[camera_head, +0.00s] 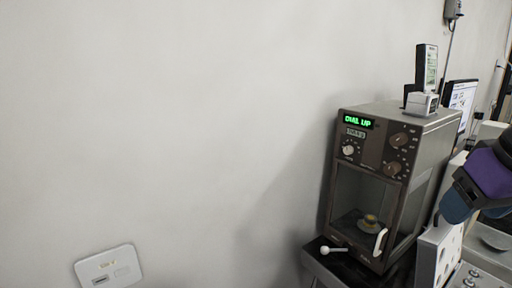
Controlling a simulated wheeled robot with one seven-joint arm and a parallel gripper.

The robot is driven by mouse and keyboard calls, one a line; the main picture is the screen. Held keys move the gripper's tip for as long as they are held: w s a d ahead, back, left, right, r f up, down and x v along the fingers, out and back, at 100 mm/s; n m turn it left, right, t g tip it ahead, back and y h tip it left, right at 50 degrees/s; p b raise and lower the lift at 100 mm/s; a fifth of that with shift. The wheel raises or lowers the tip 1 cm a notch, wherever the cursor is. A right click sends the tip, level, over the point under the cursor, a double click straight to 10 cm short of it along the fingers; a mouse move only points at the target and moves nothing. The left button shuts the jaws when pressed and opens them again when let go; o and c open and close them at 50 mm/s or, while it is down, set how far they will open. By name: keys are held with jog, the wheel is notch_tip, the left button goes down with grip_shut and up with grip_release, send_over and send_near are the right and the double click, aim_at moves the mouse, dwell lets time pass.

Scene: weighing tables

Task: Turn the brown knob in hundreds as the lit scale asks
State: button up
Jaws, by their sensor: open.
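The scale is a dark metal cabinet (368,190) with a glazed front, at the right of the head view. Its lit green display (357,121) reads "DIAL UP". Two brown knobs sit on the right of its panel, an upper one (399,140) and a lower one (392,169), each ringed by small marks too small to read. A pale knob (348,150) is at the panel's left. Behind the glass, a small yellowish object (371,220) rests on a dish. Part of my purple and blue arm shows at the right edge, apart from the knobs. My gripper is not in view.
A white handle (380,241) and a white-balled lever (333,249) stick out at the cabinet's lower front. A handheld meter (426,68) stands in a cradle on top. More equipment crowds the right. A white wall plate (108,267) is at lower left; the wall between is bare.

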jog(key=shift+s+a+r+t, duration=0.2)
jog(key=shift+a+t, duration=0.1)
jog(key=shift+a, duration=0.05)
